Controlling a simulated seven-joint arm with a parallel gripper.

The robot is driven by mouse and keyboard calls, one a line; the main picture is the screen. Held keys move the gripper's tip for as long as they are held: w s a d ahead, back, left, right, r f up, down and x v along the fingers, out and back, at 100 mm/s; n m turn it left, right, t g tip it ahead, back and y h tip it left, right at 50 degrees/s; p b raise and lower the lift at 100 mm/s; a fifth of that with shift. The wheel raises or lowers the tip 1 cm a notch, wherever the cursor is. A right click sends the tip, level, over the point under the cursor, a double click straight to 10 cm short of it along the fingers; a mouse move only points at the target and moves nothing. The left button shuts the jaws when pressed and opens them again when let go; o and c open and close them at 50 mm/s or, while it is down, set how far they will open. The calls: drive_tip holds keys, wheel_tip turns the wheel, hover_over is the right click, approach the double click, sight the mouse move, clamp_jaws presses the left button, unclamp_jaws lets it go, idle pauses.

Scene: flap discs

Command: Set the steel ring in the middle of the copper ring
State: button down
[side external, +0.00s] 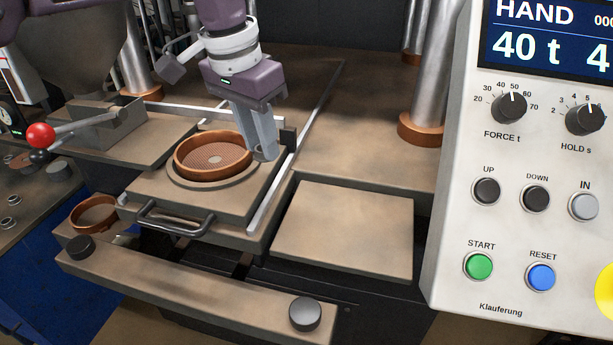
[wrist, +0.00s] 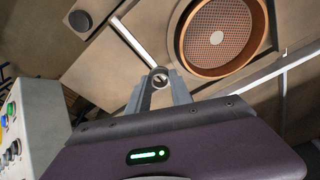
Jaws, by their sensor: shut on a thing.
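The copper ring (side external: 212,175) stands on the sliding plate, with a reddish mesh disc lying inside it. In the wrist view the copper ring (wrist: 183,38) is at the upper right, and a small pale round spot shows at the middle of its mesh (wrist: 238,38). My gripper (side external: 264,152) is just right of the copper ring, outside it and pointing down. In the wrist view my gripper (wrist: 160,80) is shut on the small steel ring (wrist: 160,73), held between its fingertips. In the side view the fingers mostly hide the steel ring.
The plate (side external: 180,205) has a dark front handle (side external: 172,218) and a pale rail (side external: 272,200) on its right. A second copper ring (side external: 93,213) lies at the lower left. A bare flat plate (side external: 345,228) lies to the right, before the control panel (side external: 530,230).

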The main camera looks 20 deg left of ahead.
wheel_tip(320, 180, up, 4)
drive_tip(key=n, duration=0.2)
hover_over(215, 158)
drive_tip(key=shift+s+f, duration=0.2)
drive_tip(key=shift+f, duration=1)
drive_tip(key=shift+s+f, duration=0.2)
drive_tip(key=shift+f, duration=0.95)
drive_tip(key=shift+f, duration=0.35)
drive_tip(key=shift+f, duration=0.4)
drive_tip(key=shift+f, duration=0.65)
drive_tip(key=c, duration=1.1)
unclamp_jaws()
